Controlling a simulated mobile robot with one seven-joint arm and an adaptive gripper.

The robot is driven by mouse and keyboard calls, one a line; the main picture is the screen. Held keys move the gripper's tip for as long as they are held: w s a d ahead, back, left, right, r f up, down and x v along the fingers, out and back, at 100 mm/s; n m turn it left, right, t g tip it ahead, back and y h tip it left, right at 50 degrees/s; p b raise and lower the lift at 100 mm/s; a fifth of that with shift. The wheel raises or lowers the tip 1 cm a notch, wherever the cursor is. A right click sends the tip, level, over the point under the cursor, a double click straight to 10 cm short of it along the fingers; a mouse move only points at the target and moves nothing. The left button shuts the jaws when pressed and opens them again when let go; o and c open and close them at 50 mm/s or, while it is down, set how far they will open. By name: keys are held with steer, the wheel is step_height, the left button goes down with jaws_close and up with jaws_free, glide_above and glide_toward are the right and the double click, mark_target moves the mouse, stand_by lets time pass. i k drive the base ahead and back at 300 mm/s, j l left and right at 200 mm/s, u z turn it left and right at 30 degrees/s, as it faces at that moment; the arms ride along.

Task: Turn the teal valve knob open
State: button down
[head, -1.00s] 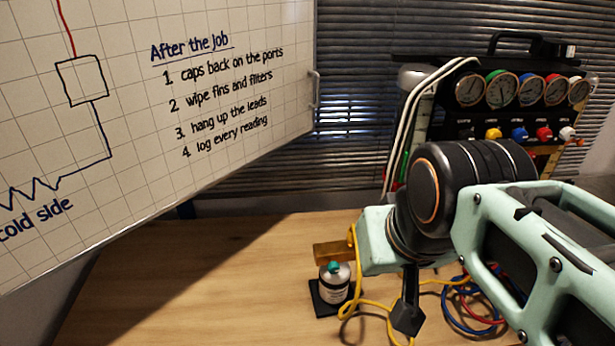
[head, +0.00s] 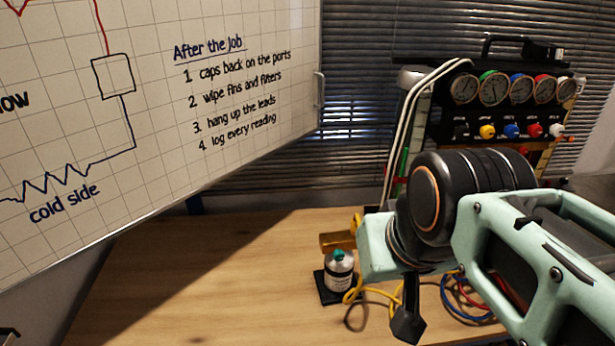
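A small teal knob (head: 339,254) sits on top of a short silver-white canister (head: 338,274) with a dark band. The canister stands upright on a black square base (head: 326,290) on the wooden bench. My arm comes in from the right, its pale green wrist just right of the canister. One dark finger-like part of my gripper (head: 408,322) points down, to the right of the canister and apart from it. The rest of the gripper is hidden behind the wrist, so its opening does not show. Nothing is seen touching the knob.
A brass-coloured block (head: 338,241) is close behind the canister. A yellow hose (head: 378,291) loops beside it, with blue and red hoses (head: 468,300) further right. A gauge rig (head: 505,105) stands at the back right. The bench's left side (head: 180,290) is clear below the whiteboard (head: 250,165).

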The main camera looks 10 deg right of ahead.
mark_target(338, 255)
steer(key=i+l+u, duration=0.1)
steer(key=k+j+z, duration=0.1)
steer(key=k+j+u, duration=0.1)
steer(key=j+u, duration=0.15)
steer(key=j, duration=0.25)
steer(key=k+j+u, duration=0.2)
steer(key=j, duration=0.3)
steer(key=k+j+z, duration=0.2)
steer(key=j+z, duration=0.25)
steer(key=j, duration=0.15)
steer(key=i+l+u, duration=0.25)
steer(key=l+u, duration=0.2)
steer(key=i+l, duration=0.05)
steer(key=l, duration=0.05)
